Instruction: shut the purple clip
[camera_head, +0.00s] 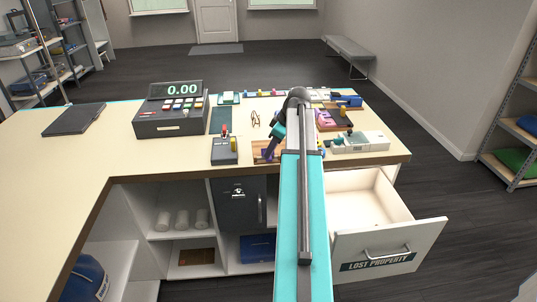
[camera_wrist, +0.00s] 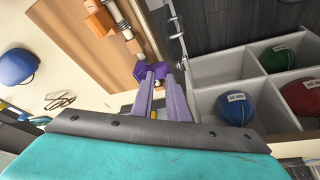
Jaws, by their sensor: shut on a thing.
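The purple clip (camera_wrist: 148,72) is in the wrist view, between the tips of my gripper's lavender fingers (camera_wrist: 156,78). My gripper is shut on it, and the fingers hide part of it. The clip sits at the edge of a brown wooden board (camera_wrist: 85,58). An orange clip-like part (camera_wrist: 98,20) is farther along that board. In the head view my gripper (camera_head: 269,152) reaches down to the wooden board (camera_head: 258,147) on the counter. My arm covers much of that spot, and I cannot make out the clip clearly there.
A grey box with a red-topped lever (camera_head: 224,150) stands left of my gripper, and a pale device (camera_head: 360,142) stands right. The register (camera_head: 171,115) is farther left. An open drawer (camera_head: 388,245) juts out below the counter. Glasses (camera_head: 255,119) lie behind the board.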

